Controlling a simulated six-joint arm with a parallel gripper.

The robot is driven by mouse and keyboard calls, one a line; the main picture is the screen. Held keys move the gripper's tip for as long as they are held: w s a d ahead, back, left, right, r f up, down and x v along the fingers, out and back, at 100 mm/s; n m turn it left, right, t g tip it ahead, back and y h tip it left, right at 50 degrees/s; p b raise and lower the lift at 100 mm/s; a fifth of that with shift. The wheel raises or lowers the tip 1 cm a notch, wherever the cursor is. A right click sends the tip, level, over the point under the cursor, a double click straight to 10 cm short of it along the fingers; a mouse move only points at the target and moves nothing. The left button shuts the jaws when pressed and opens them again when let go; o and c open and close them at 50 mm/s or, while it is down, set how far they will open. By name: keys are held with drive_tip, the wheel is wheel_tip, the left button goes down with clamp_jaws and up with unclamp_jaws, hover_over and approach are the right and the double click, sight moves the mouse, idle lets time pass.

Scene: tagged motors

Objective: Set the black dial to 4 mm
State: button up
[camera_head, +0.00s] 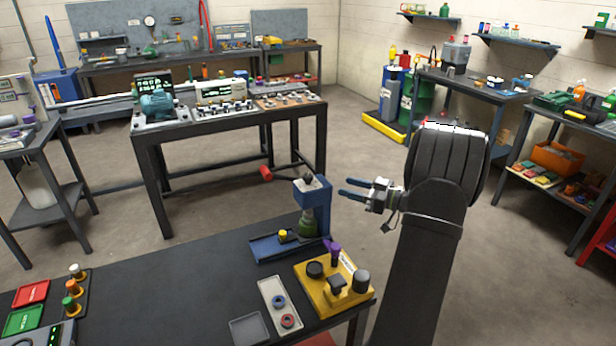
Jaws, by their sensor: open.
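A yellow fixture (318,293) stands at the right end of the near dark table. A round black knob (315,269) sits on its left part, and a dark grey cylinder (361,281) rises at its right. I cannot tell for sure which is the black dial, and no scale marks are readable. A purple part (333,252) stands at the fixture's back edge. My gripper (345,188) is open and empty, its two blue fingers pointing left. It is above and behind the fixture, apart from it.
A blue press-like stand (318,213) with a yellow knob is close to my fingers, just left. The table's middle (170,290) is clear. A workbench (228,128) stands behind.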

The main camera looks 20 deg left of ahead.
sight(312, 177)
drive_tip(key=a, duration=0.4)
drive_tip(key=w+a, duration=0.1)
drive_tip(key=a, duration=0.8)
drive_tip(key=shift+w+a, duration=0.35)
drive_tip(key=shift+a, duration=0.05)
